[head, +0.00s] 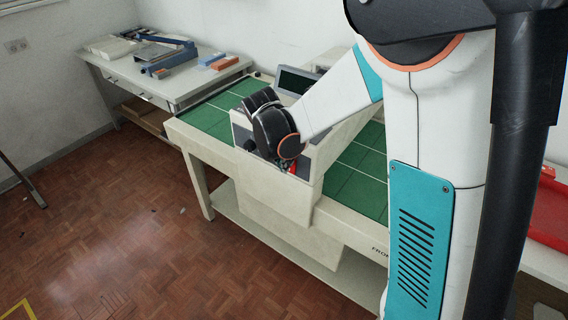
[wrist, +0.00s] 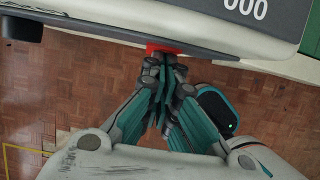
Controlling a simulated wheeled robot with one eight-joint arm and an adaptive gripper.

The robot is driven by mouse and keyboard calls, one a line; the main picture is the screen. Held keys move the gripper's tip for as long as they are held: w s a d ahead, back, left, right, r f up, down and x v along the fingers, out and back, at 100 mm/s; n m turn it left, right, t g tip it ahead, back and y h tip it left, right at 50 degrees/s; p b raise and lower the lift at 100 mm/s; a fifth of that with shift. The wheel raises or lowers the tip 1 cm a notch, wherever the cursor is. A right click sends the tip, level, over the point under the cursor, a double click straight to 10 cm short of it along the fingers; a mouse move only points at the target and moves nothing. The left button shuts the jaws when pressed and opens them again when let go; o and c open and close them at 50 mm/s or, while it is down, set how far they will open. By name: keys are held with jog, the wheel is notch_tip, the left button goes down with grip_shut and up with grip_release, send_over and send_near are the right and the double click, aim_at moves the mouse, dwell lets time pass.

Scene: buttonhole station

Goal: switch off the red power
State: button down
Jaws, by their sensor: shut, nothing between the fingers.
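The red power switch (wrist: 160,47) shows in the wrist view on the dark front edge of the pale machine (wrist: 190,25). My gripper (wrist: 163,62) is shut, with its fingertips right at the red switch and covering part of it. I cannot tell whether they touch it or which way it is set. In the head view a small piece of red (head: 292,168) shows beside my gripper at the front of the machine (head: 279,205).
The machine stands on a table with a green cutting mat (head: 360,175). A second table (head: 185,85) with a blue tool and small boxes stands at the back left. A red tray (head: 548,215) is at the right. The wooden floor (head: 110,220) in front is mostly clear.

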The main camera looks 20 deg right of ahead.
jog(key=shift+r, duration=0.2)
jog(key=shift+r+p, duration=0.55)
jog(key=shift+r, duration=0.1)
jog(key=p+v, duration=0.3)
jog(key=v, duration=0.8)
jog(key=shift+s+a, duration=0.4)
jog(key=shift+a, duration=0.1)
